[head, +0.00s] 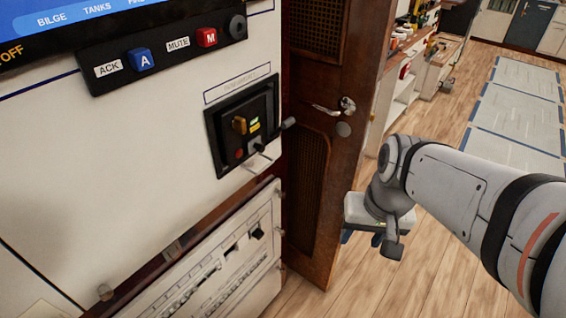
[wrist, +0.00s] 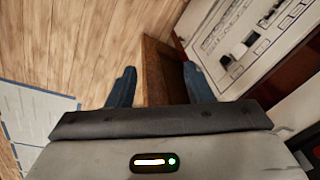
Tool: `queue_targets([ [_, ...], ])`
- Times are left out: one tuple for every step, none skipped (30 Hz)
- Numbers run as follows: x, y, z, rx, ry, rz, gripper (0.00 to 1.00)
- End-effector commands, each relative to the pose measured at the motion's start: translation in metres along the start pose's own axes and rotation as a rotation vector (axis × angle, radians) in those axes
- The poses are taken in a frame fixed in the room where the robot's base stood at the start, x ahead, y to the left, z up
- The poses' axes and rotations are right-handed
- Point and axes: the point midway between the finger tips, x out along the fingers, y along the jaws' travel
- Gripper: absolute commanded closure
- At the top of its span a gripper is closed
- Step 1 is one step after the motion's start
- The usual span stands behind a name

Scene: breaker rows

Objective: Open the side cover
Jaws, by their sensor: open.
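No part is clearly marked as the side cover.
A dark wooden door (head: 325,150) with a metal handle (head: 335,107) stands just right of the cabinet. Above the unit is a black button strip (head: 160,48) with blue and red buttons. Wooden floor (head: 440,130) lies open beyond, with white shelves (head: 405,90) behind the door.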

Motion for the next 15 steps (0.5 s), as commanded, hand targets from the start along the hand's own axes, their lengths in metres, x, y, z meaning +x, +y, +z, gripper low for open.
queue_targets([
  [0.028, -0.005, 0.004, 0.063, -0.071, -0.050, 0.53],
  [0.041, -0.011, 0.006, 0.104, -0.115, -0.087, 0.53],
  [0.058, -0.021, 0.009, 0.165, -0.179, -0.139, 0.53],
  [0.070, -0.028, 0.011, 0.214, -0.231, -0.181, 0.53],
  [0.083, -0.037, 0.013, 0.264, -0.284, -0.224, 0.53],
  [0.098, -0.048, 0.013, 0.336, -0.353, -0.282, 0.53],
  [0.108, -0.056, 0.013, 0.389, -0.403, -0.325, 0.53],
  [0.118, -0.064, 0.012, 0.442, -0.453, -0.368, 0.53],
  [0.131, -0.075, 0.009, 0.516, -0.517, -0.425, 0.53],
  [0.141, -0.082, 0.006, 0.572, -0.563, -0.468, 0.53],
  [0.150, -0.089, 0.003, 0.628, -0.609, -0.510, 0.53],
  [0.163, -0.098, -0.003, 0.703, -0.667, -0.567, 0.53],
  [0.172, -0.104, -0.009, 0.761, -0.710, -0.610, 0.53],
  [0.181, -0.109, -0.015, 0.820, -0.750, -0.653, 0.53],
  [0.194, -0.115, -0.024, 0.897, -0.800, -0.710, 0.53],
])
